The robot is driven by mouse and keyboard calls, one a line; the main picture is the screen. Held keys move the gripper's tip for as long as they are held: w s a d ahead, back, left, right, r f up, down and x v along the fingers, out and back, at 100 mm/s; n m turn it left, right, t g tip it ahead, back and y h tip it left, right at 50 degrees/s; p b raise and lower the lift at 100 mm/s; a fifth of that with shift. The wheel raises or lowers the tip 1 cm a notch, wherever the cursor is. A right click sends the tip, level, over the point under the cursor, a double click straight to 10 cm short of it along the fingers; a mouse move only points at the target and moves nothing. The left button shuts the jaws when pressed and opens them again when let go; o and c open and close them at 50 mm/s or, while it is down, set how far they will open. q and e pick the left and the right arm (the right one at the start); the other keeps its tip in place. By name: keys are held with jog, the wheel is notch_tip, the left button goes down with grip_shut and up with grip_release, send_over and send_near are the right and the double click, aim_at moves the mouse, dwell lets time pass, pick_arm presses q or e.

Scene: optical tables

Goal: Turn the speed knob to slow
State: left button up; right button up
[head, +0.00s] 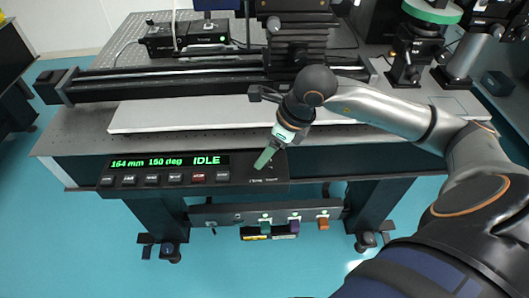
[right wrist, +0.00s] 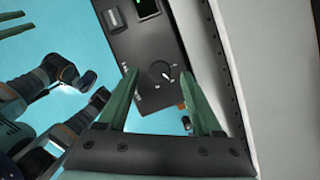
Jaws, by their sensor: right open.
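The speed knob (right wrist: 162,73) is a small dark round dial with a white pointer mark on the black control panel (right wrist: 138,45). In the right wrist view it appears between the fingertips of my right gripper (right wrist: 159,80), which is open, with a finger to each side. I cannot tell whether they touch it. In the head view the right gripper (head: 265,158) points down at the right end of the panel (head: 237,187) and hides the knob. Two green prongs at the top left of the right wrist view may be my left gripper; its jaws are unclear.
The panel's green display (head: 170,162) reads 164 mm, 150 deg, IDLE, above a row of buttons (head: 150,180), one red. A pale board (head: 190,114) and a long dark rail stage (head: 170,82) lie behind.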

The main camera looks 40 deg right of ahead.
jog(key=shift+x, duration=1.05)
grip_shut()
